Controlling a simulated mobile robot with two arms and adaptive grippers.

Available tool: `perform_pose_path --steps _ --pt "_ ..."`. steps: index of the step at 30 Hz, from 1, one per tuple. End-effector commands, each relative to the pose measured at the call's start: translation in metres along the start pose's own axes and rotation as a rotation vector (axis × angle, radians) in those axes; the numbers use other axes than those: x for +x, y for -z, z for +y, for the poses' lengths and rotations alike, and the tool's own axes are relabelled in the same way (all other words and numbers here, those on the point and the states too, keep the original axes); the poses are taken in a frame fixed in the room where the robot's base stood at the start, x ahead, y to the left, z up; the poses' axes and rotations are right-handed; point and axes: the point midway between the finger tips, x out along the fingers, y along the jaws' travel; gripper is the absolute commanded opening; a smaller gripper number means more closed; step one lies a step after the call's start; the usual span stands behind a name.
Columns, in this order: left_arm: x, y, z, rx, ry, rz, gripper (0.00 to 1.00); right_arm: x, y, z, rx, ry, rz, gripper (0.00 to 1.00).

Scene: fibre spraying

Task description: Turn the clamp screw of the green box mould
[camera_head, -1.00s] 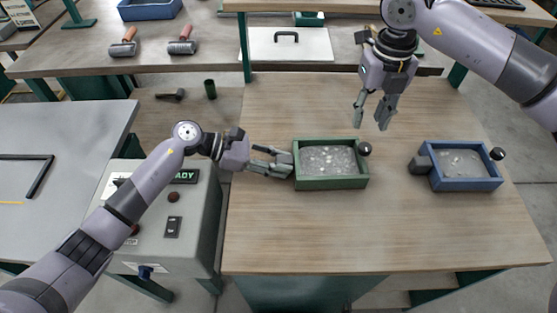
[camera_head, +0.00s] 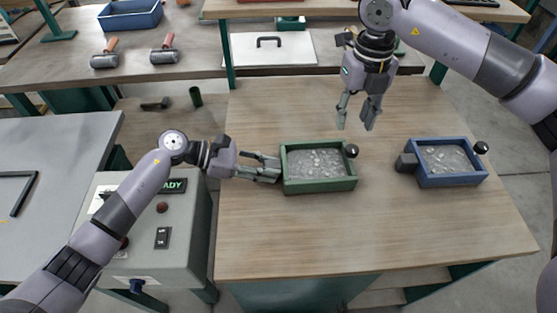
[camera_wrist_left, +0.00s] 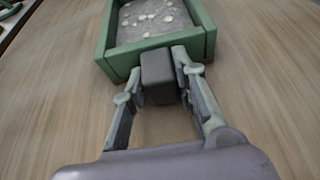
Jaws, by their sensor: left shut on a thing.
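The green box mould (camera_head: 318,187) sits on the wooden table, filled with pale grey material with whitish lumps. A black ball knob (camera_head: 351,151) stands at its right side. In the left wrist view a dark grey block (camera_wrist_left: 158,78) sticks out from the near wall of the green mould (camera_wrist_left: 122,62). My left gripper (camera_head: 272,167) is at the mould's left side, its fingers on both sides of that block and shut on it; the fingers also show in the left wrist view (camera_wrist_left: 160,88). My right gripper (camera_head: 357,122) is open and empty above the table, behind the green mould.
A blue box mould (camera_head: 452,180) with a grey block and black knob stands to the right. A grey control box (camera_head: 150,235) with a lit display is at the left. Rollers (camera_head: 164,52) and a white board (camera_head: 268,47) lie on the back bench. The table front is clear.

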Motion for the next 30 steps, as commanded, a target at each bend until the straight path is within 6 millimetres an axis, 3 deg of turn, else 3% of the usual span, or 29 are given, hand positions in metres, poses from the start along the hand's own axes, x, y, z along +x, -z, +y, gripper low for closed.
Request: perform_pose_path --steps 6,11,30 --pt "0.001 0.001 -0.001 0.003 0.004 0.002 0.00 0.000 0.000 0.000 -0.031 0.000 0.000 0.47" --pt "0.001 0.001 -0.001 0.003 0.004 0.003 0.00 -0.002 -0.001 -0.002 -0.202 0.000 0.000 0.47" --pt "0.001 0.001 -0.002 0.003 0.005 0.003 0.00 -0.011 -0.003 -0.010 -1.433 0.000 0.000 0.47"
